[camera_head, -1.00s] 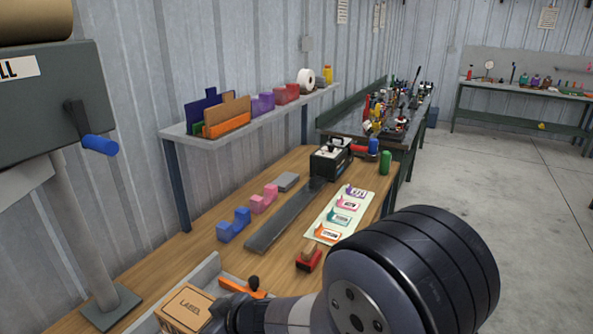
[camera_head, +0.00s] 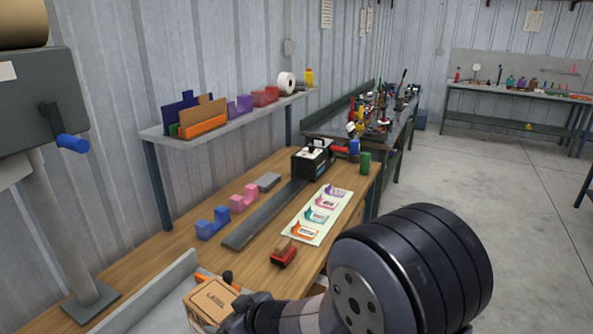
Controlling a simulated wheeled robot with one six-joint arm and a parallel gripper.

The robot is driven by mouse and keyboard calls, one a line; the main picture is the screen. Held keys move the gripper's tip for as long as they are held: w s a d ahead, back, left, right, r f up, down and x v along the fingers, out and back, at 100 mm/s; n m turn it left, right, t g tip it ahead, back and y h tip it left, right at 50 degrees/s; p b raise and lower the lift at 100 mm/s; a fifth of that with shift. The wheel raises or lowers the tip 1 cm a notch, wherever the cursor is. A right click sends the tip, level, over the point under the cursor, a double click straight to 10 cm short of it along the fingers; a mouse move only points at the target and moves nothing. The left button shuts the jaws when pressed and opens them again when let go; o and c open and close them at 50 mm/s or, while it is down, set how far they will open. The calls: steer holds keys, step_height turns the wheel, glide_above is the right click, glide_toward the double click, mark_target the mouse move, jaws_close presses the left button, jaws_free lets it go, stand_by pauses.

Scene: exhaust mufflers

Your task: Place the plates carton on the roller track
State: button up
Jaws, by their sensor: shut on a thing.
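My gripper (camera_head: 236,314) is shut on the carton's right side; the fingers are mostly hidden, and the carton's lower part is cut off by the frame. A long dark grey track (camera_head: 262,217), which looks like the roller track, lies on the wooden bench (camera_head: 183,250) beyond the carton. It runs back to a black machine (camera_head: 312,158), and its surface is empty.
Blue (camera_head: 212,224) and pink (camera_head: 244,199) blocks line the track's left side. A card mat (camera_head: 318,214) and a red-based stamp (camera_head: 284,253) lie to its right. A grey tray wall (camera_head: 150,291) stands left of the carton. A shelf (camera_head: 228,119) runs above the bench.

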steer(key=w+d+f+m+t+h, duration=0.1)
steer(key=w+d+f+m+h, duration=0.15)
steer(key=d, duration=0.75)
steer(key=w+d+f+m+t+h, duration=0.2)
steer(key=d+m+h, duration=0.15)
steer(key=d, duration=0.55)
steer(key=w+d+f+m+t+h, duration=0.1)
steer(key=w+d+f+m+h, duration=0.2)
steer(key=d, duration=0.7)
steer(key=s+f+m, duration=0.1)
steer(key=s+f, duration=0.3)
steer(key=s, duration=0.1)
steer(key=shift+d+f, duration=0.3)
